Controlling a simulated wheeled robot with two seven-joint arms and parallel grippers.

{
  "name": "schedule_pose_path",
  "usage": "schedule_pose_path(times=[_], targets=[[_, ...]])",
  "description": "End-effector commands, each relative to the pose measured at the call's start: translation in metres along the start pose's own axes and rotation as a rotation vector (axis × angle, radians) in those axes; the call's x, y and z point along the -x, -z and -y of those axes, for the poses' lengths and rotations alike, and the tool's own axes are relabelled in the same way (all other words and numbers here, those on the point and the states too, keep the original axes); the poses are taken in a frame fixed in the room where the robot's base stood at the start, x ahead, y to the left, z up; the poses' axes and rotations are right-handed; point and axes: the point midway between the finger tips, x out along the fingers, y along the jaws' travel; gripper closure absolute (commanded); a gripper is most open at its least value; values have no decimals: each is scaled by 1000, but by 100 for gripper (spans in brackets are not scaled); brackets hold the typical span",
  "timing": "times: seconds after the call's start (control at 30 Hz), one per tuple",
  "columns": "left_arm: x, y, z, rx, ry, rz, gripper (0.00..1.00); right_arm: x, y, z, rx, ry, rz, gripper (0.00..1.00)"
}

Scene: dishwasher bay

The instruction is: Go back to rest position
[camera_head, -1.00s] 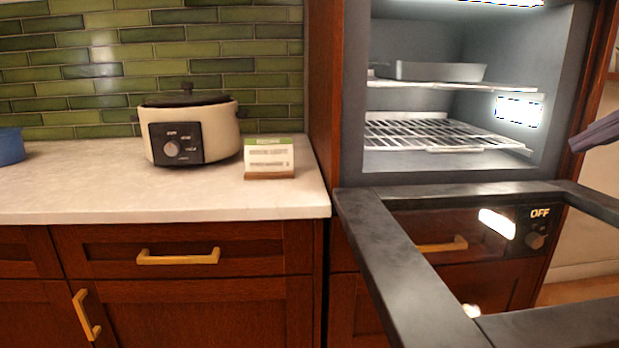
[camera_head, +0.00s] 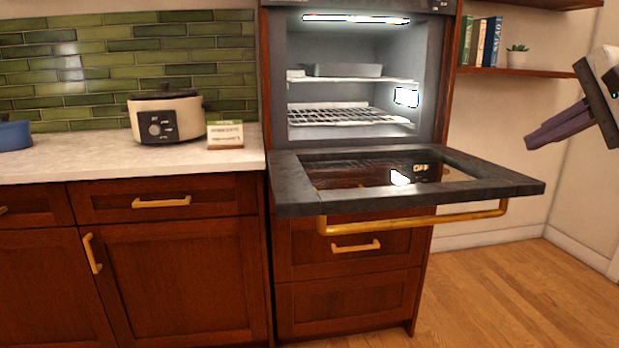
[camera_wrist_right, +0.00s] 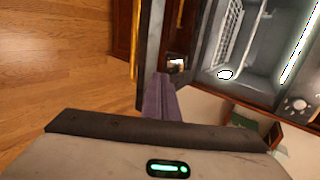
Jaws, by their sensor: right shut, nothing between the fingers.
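My right gripper (camera_head: 532,139) is at the right edge of the head view, with its purple fingers together and nothing between them. It is in the air, to the right of the open oven door (camera_head: 390,202) and apart from it in that view. In the right wrist view the gripper's fingers (camera_wrist_right: 161,80) show closed, pointing toward the door and the oven's inside. My left gripper is not in view.
The oven (camera_head: 345,98) is open, its door folded down level with a brass handle (camera_head: 420,220) in front. A grey pan (camera_head: 345,70) sits on the upper rack. A slow cooker (camera_head: 166,117) and sign (camera_head: 225,135) stand on the counter (camera_head: 60,165). Wood floor (camera_head: 500,290) is clear at right.

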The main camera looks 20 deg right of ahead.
Motion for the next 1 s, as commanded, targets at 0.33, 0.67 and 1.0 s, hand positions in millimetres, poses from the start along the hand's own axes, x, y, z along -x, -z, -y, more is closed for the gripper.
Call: schedule_pose_path(times=[0.33, 0.67, 1.0], targets=[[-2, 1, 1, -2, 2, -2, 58, -58, -53, -32, -131, -51, 228, 100], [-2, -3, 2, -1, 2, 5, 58, -124, -155, -99, -538, -196, 644, 100], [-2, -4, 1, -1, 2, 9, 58, -181, -258, -210, -2067, -648, 1116, 100]])
